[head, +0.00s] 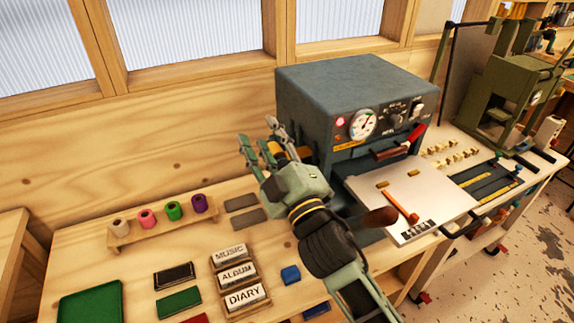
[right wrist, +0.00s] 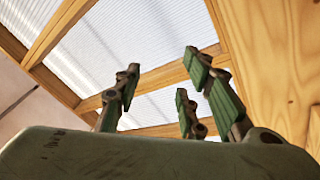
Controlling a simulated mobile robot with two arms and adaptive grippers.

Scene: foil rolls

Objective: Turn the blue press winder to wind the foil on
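The blue press (head: 345,85) is a blue-grey box with a dial gauge, standing on the bench against the wooden wall. My right gripper (head: 260,138) is beside its left side, fingers pointing up and spread. Behind the hand, a small brass-coloured and dark part (head: 277,148) shows at the press's left side. The hand partly hides it, so I cannot tell whether it is the winder or whether the fingers touch it. In the right wrist view, the gripper (right wrist: 155,100) fingers stand apart with nothing between them. My left gripper is not in view.
A wooden holder (head: 150,238) carries white, pink, green and purple foil rolls. Blocks labelled MUSIC, ALBUM and DIARY (head: 243,297) lie in front. A red-handled lever (head: 400,146) and pale plate (head: 425,185) sit at the press's front. A green machine (head: 510,95) stands right.

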